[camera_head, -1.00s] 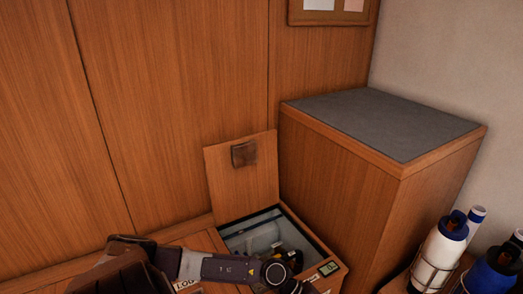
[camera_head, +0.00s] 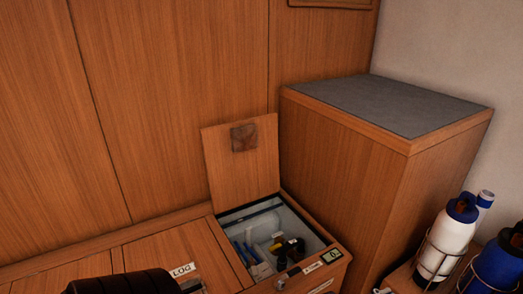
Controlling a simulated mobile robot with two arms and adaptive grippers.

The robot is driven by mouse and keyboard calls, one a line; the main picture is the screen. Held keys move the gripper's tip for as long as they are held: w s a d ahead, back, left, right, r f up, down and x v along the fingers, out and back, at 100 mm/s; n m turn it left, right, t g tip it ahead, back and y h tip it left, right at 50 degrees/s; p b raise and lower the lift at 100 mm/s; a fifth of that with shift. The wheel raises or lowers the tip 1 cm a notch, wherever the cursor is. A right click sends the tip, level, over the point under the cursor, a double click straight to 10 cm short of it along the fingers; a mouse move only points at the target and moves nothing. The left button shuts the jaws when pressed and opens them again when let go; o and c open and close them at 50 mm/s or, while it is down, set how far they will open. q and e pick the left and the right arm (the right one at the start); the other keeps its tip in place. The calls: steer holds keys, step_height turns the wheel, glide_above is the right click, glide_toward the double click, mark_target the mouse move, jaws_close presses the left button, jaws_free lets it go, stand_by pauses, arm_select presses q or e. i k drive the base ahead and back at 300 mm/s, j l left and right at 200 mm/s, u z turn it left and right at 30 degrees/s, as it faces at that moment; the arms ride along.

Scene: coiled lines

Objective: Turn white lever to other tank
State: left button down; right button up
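I cannot make out a white lever or a tank in the head view. An open wooden locker (camera_head: 232,216) stands below a raised lid (camera_head: 243,175). Inside it lie blue pen-like items (camera_head: 246,252), a yellowish item (camera_head: 277,243) and a dark item (camera_head: 291,249). They are too small to name surely. A small silvery piece (camera_head: 282,283) sits at the locker's front; I cannot tell what it is. A dark rounded part of my arm shows at the bottom left. Neither gripper's fingers are in view.
A tall wooden cabinet (camera_head: 340,165) with a grey top stands right of the locker. A white bottle (camera_head: 449,240) and a blue bottle (camera_head: 499,263) stand in wire holders at lower right. A bench lid with a LOG label (camera_head: 182,269) is at the left.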

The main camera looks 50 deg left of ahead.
mark_target(253, 268)
steer(key=i+j+u, duration=0.15)
steer(key=u, duration=0.2)
steer(key=i+u, duration=0.35)
